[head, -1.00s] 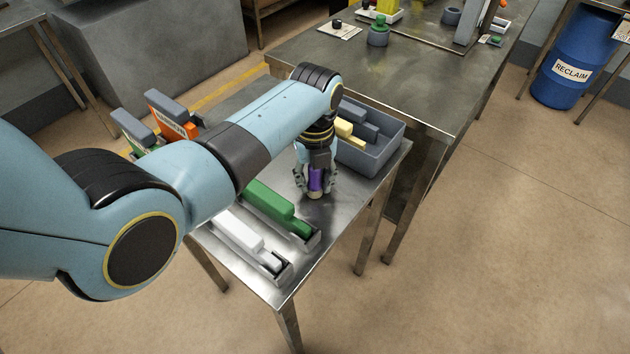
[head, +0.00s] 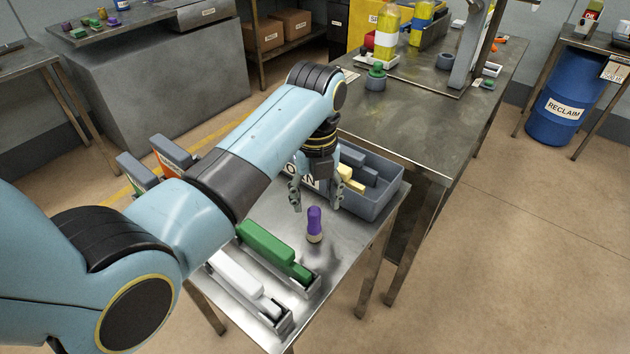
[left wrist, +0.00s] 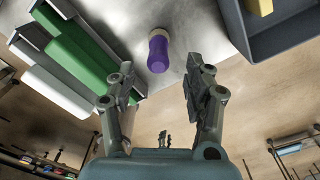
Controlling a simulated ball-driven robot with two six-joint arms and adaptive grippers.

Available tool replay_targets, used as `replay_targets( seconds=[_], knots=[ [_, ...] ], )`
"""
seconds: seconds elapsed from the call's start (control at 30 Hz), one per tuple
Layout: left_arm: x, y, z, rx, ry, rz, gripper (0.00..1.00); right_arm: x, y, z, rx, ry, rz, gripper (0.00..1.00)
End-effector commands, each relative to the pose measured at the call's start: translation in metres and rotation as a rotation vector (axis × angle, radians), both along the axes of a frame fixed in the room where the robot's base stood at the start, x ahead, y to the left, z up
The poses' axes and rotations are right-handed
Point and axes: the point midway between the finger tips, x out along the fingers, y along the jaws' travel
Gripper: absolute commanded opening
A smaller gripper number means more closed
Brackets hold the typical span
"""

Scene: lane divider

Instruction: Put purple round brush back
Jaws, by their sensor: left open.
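The purple round brush (head: 314,224) stands upright on the metal side table, with its pale end down on the tabletop. It also shows in the left wrist view (left wrist: 158,52), ahead of the fingertips and between their lines. My left gripper (head: 318,208) is open and empty, just above and behind the brush, apart from it. Its two fingers also show in the left wrist view (left wrist: 158,85) with a wide gap between them. My right gripper is in neither view.
A grey bin (head: 372,205) with yellow and grey blocks stands at the table's back right. A green block (head: 268,248) and a white block (head: 243,284) lie in metal holders at the front left. The tabletop around the brush is clear. A larger steel table (head: 420,130) stands behind.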

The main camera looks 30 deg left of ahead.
Motion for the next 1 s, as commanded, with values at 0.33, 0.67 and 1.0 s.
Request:
replay_targets(
  seconds=[0.33, 0.67, 1.0],
  knots=[
    [0.0, 0.0, 0.038, 0.0, 0.0, 0.0, 0.52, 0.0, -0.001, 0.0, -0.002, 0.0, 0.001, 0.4],
    [0.0, 0.0, 0.039, 0.001, 0.001, 0.0, 0.52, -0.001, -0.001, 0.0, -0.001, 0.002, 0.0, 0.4],
    [0.0, 0.0, 0.038, 0.0, 0.001, 0.0, 0.52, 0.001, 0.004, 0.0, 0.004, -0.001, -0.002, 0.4]
  ],
)
